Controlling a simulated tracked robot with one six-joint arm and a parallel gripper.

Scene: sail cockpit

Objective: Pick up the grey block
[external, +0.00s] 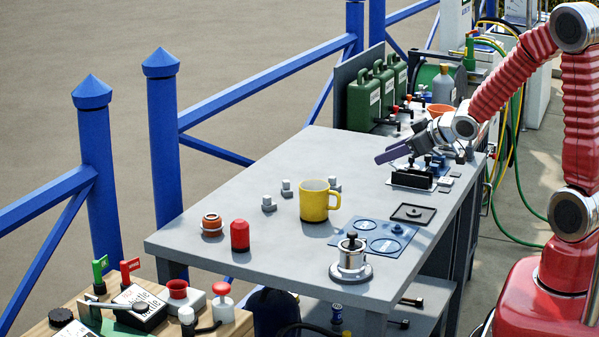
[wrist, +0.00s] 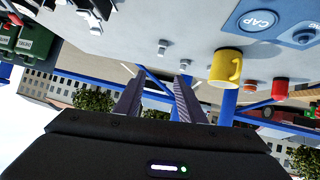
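Three small grey blocks with raised tops stand on the grey table (external: 225,262) in the external view: one block (external: 268,204) at left, one block (external: 286,189) behind it, and one block (external: 335,185) partly behind the yellow mug (external: 313,203). I cannot tell which is meant. Two small grey blocks also show in the wrist view, one (wrist: 162,47) and another (wrist: 185,65) near the fingertips. My gripper (external: 390,153) is above the table's right part, apart from the blocks. Its two fingers (wrist: 160,78) are spread in the wrist view, with nothing visibly held between them.
A red cylinder (external: 240,236) and an orange-brown jar (external: 212,224) stand left of the mug. A metal pot-like part (external: 351,260), blue plate (external: 372,238) and black tray (external: 413,214) lie to the right. Green cans (external: 363,101) stand at the back.

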